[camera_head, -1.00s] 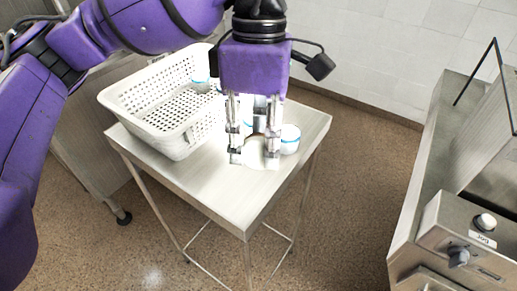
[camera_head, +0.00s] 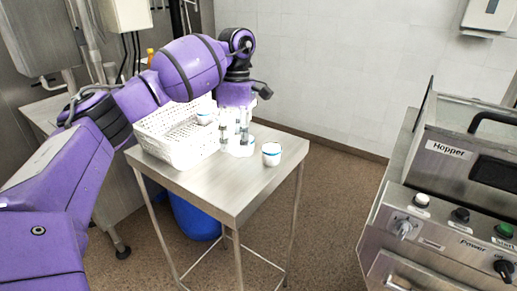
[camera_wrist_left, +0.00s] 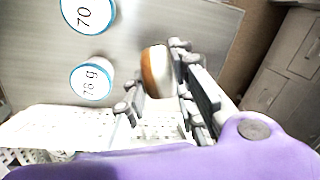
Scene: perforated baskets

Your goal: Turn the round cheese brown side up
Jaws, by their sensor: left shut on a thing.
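My left gripper (camera_head: 233,141) is shut on the round cheese (camera_wrist_left: 156,71). In the left wrist view the cheese stands on edge between the fingers (camera_wrist_left: 155,80), its brown face to the left and its white side to the right. In the head view only a pale part of the cheese (camera_head: 238,151) shows below and between the fingers, close to the steel table (camera_head: 225,188). I cannot tell whether it touches the table. My right gripper is not in view.
A white perforated basket (camera_head: 180,155) stands on the table's left, with a white cup (camera_head: 205,117) inside. A blue-rimmed cup (camera_head: 271,155) stands right of the gripper, another (camera_head: 251,139) behind it. The table's front is clear. A machine labelled Hopper (camera_head: 450,148) is at right.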

